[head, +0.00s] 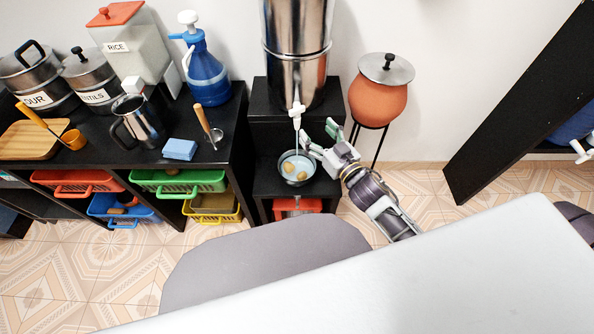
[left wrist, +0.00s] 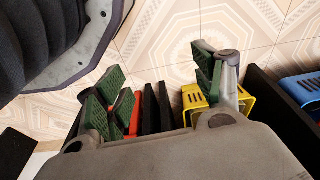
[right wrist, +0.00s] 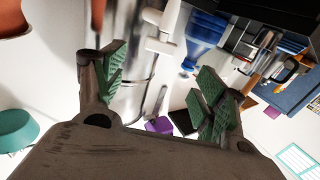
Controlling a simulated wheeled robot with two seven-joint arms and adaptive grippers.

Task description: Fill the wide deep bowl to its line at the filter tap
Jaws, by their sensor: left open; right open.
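The steel filter (head: 297,55) stands on the black stepped stand. Its white tap (head: 297,112) is at the front, and a thin pale stream runs down from it into the bowl. The round bowl (head: 283,174) sits upright on the lower step under the tap, with pale liquid and a few yellowish lumps inside; its line cannot be made out. My right gripper (head: 319,138) is open beside the tap, above and right of the bowl. In the right wrist view the white tap (right wrist: 165,22) shows beyond the open fingers. My left gripper (left wrist: 160,85) is open and empty over the floor.
A clay pot (head: 378,102) on a thin stand is right of the filter. The black counter (head: 222,160) at left holds a blue pump bottle (head: 206,73), a steel jug (head: 137,125) and a blue sponge (head: 180,149). Coloured baskets sit below.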

